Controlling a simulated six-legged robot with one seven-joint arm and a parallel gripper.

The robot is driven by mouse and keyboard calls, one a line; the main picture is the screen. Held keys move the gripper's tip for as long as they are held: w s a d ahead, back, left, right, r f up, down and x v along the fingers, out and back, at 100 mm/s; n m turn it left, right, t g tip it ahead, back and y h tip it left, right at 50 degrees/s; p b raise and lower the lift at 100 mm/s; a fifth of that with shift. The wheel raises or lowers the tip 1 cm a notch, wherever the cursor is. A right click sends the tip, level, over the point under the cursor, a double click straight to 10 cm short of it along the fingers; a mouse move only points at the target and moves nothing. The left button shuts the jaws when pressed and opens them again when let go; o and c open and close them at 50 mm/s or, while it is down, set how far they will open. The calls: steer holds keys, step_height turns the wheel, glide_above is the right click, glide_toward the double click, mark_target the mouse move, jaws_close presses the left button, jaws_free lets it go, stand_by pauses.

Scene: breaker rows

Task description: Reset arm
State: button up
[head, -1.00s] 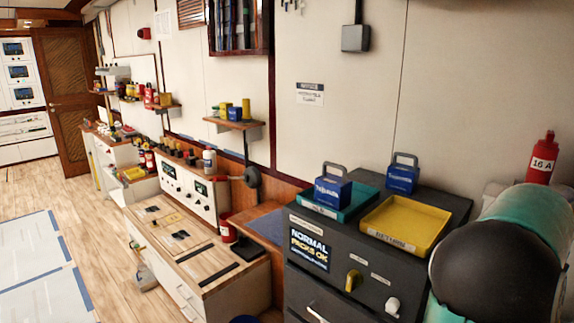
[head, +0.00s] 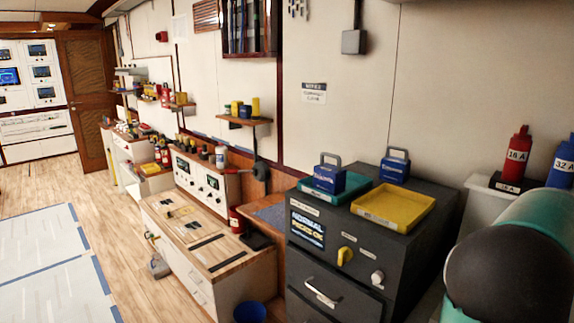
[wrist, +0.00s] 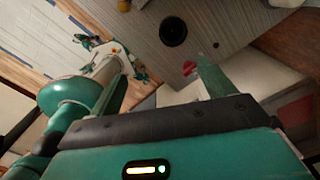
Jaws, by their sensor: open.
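My gripper (wrist: 165,62) shows in the wrist view with its two teal fingers apart and nothing seen between them. It points toward a pale surface and a wooden floor, with no object seen in contact with the fingers. In the head view, a teal and black part of my own arm fills the lower right corner, beside the dark cabinet. The gripper's fingers are not seen in the head view.
A dark cabinet (head: 400,235) bears a yellow tray (head: 392,207), a teal tray (head: 358,188) and two blue packs with handles. A red 16 A block (head: 517,158) stands at right. A blue bucket (head: 249,313) is at the front. Open floor (head: 40,190) lies left.

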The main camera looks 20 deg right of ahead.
steer(key=w+a+r+n+t, duration=0.1)
steer(key=w+a+n, duration=0.4)
steer(key=a, duration=0.4)
steer(key=w+a+r+n+t, duration=0.1)
steer(key=w+a+n, duration=0.1)
steer(key=a+n, duration=0.55)
steer(key=w+a+r+n+t, duration=0.1)
steer(key=w+a+n, duration=0.35)
steer(key=a, duration=0.45)
steer(key=s+a+f+n+t, duration=0.1)
steer(key=s+a+n, duration=0.2)
steer(key=a+n, duration=0.6)
steer(key=s+a+f+n+t, duration=0.1)
steer(key=s+a+n, duration=0.3)
steer(key=a+n, duration=0.6)
steer(key=a, duration=0.4)
steer(key=shift+a+f+n, duration=0.25)
steer(key=shift+f+n, duration=0.05)
steer(key=shift+f, duration=0.05)
